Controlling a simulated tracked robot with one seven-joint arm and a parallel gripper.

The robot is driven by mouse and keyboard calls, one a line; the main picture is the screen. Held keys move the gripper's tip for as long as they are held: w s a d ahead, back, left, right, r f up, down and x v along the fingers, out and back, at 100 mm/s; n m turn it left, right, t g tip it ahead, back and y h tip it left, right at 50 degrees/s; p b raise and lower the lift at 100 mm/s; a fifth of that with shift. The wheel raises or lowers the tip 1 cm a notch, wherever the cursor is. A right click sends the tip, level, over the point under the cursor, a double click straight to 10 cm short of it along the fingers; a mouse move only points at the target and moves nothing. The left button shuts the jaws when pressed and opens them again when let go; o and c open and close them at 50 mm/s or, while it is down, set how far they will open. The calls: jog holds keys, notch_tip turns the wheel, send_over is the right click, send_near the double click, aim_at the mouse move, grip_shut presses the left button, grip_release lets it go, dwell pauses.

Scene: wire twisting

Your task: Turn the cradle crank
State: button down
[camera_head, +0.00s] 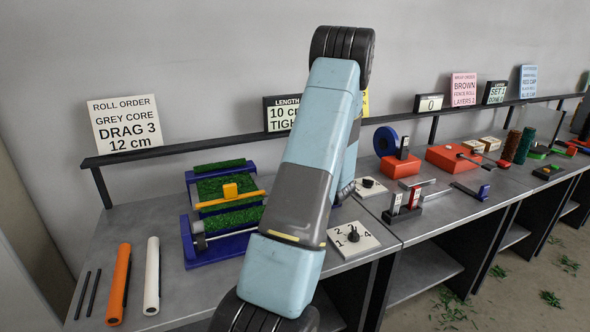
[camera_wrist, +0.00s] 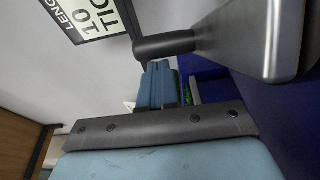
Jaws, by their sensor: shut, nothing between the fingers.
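The cradle (camera_head: 218,248) is a blue frame with green grassy strips and an orange-yellow bar, standing on the left bench. In the wrist view a crank (camera_wrist: 250,40) fills the upper right, a grey metal arm with a dark round handle (camera_wrist: 165,44). Blue cradle surface (camera_wrist: 292,115) lies beside and below it. My gripper (camera_wrist: 158,66) shows as two light-blue fingers side by side, shut and empty, just below the handle in the picture. I cannot tell whether they touch it. In the head view my arm hides the gripper and the cradle's right side.
An orange roll (camera_head: 119,285), a white roll (camera_head: 152,276) and two dark rods (camera_head: 87,293) lie left of the cradle. A numbered dial plate (camera_head: 353,240) is to its right. A rail (camera_head: 200,148) with signs runs behind.

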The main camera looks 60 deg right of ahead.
jog(key=shift+d, duration=0.3)
dwell(0.4)
jog(key=s+a, duration=0.6)
jog(key=a, duration=0.6)
jog(key=shift+s+a, duration=0.25)
